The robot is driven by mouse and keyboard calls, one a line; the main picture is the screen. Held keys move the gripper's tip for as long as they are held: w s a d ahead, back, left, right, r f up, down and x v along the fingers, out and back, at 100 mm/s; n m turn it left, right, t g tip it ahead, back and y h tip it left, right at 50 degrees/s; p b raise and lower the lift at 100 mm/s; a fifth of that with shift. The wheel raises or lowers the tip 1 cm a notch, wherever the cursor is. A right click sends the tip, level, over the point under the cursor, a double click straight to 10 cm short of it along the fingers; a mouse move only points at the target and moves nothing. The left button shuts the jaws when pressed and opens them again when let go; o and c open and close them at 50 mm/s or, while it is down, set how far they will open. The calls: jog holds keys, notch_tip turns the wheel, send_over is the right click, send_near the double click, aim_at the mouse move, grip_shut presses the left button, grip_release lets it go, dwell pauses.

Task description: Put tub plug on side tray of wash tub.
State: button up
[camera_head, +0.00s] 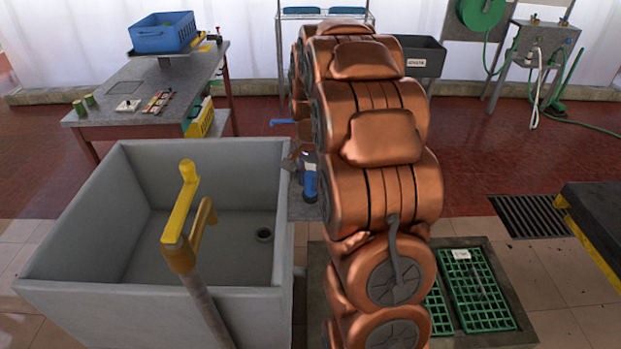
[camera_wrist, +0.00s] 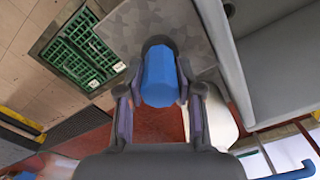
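The grey wash tub (camera_head: 110,262) stands at left in the head view; its wall also fills the upper right of the wrist view (camera_wrist: 285,55). The side tray (camera_head: 303,211) is a speckled grey surface against the tub's right side, partly hidden by my arm; it also shows in the wrist view (camera_wrist: 195,25). The tub plug (camera_wrist: 158,76) looks like a blue handle with a dark round end. My gripper (camera_wrist: 159,82) has its fingers closed on both sides of the blue handle. The plug (camera_head: 310,184) is upright over the tray; whether it touches is unclear.
A yellow tap (camera_head: 181,215) rises at the tub's front, and a drain hole (camera_head: 264,234) is in its floor. A table (camera_head: 140,75) with a blue crate (camera_head: 163,33) stands behind. A green floor grate (camera_head: 480,290) lies at right.

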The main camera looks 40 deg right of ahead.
jog(key=o, duration=0.5)
notch_tip(320, 180, up, 10)
jog(key=shift+f+b, duration=0.1)
jog(key=shift+b, duration=0.75)
jog(key=shift+r, duration=1.25)
jog(key=s+a+f+n+g, duration=0.15)
jog(key=s+a+n, duration=0.55)
jog(key=s+a, duration=0.7)
jog(key=s+a+f+n, duration=0.2)
jog(key=s+a, duration=0.1)
jog(key=s, duration=0.2)
jog(key=s+a+f+n, duration=0.2)
jog(key=s+a+f, duration=0.1)
jog(key=s, duration=0.2)
jog(key=s+a+f+n, duration=0.2)
jog(key=s+a, duration=0.1)
jog(key=s, duration=0.2)
jog(key=shift+a+f+n, duration=0.1)
jog(key=shift+f+n, duration=0.15)
jog(key=shift+n, duration=0.05)
